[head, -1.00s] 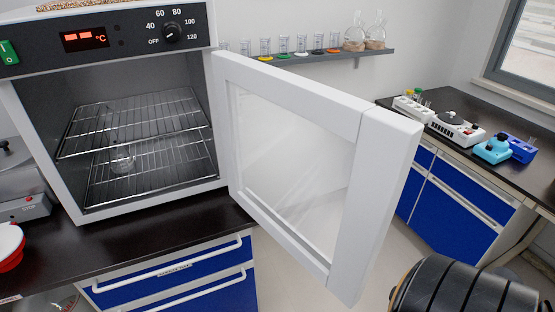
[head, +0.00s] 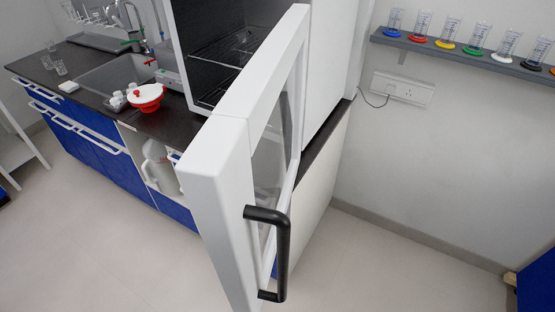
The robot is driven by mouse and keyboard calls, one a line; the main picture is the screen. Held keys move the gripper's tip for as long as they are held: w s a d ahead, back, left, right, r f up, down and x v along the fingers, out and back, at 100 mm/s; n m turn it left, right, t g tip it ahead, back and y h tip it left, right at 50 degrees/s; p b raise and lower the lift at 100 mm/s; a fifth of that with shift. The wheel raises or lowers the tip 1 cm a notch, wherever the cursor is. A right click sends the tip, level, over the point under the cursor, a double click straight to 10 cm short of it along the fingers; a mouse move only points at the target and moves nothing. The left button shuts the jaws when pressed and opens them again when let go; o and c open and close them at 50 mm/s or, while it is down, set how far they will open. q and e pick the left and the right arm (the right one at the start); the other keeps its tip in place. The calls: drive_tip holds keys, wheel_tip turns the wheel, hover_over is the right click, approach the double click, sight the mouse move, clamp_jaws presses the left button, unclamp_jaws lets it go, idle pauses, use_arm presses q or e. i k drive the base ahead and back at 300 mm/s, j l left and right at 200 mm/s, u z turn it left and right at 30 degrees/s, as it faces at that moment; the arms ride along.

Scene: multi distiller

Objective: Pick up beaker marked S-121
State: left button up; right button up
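No beaker with a readable S-121 mark shows. A few small clear glass vessels (head: 60,67) stand on the dark counter at the far left, beside the sink; any marks on them are too small to read. The oven (head: 213,52) stands open, and its white door (head: 225,165) with a black handle (head: 283,250) swings out toward me across the middle of the view. The door hides part of the oven's inside. A bit of wire rack (head: 235,47) shows in it, and I see no glass vessel there. Neither of my grippers is in view.
A red and white bowl (head: 146,97) sits on the counter (head: 170,125) left of the oven, near the sink (head: 118,74). A wall shelf (head: 450,47) at the right holds several glass cylinders on coloured bases. Floor is clear at lower left and right of the door.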

sight(47, 61)
drive_tip(key=l+u, duration=0.1)
drive_tip(key=u, duration=1.25)
drive_tip(key=i+z, duration=0.1)
drive_tip(key=z, duration=0.35)
drive_tip(key=j+z, duration=0.1)
drive_tip(key=z, duration=0.35)
drive_tip(key=i+j+z, duration=0.1)
drive_tip(key=z, duration=0.35)
drive_tip(key=j+z, duration=0.15)
drive_tip(key=z, duration=0.35)
drive_tip(key=i+j+z, duration=0.1)
drive_tip(key=j+z, duration=0.15)
drive_tip(key=j, duration=0.25)
drive_tip(key=j+z, duration=0.25)
drive_tip(key=j, duration=0.2)
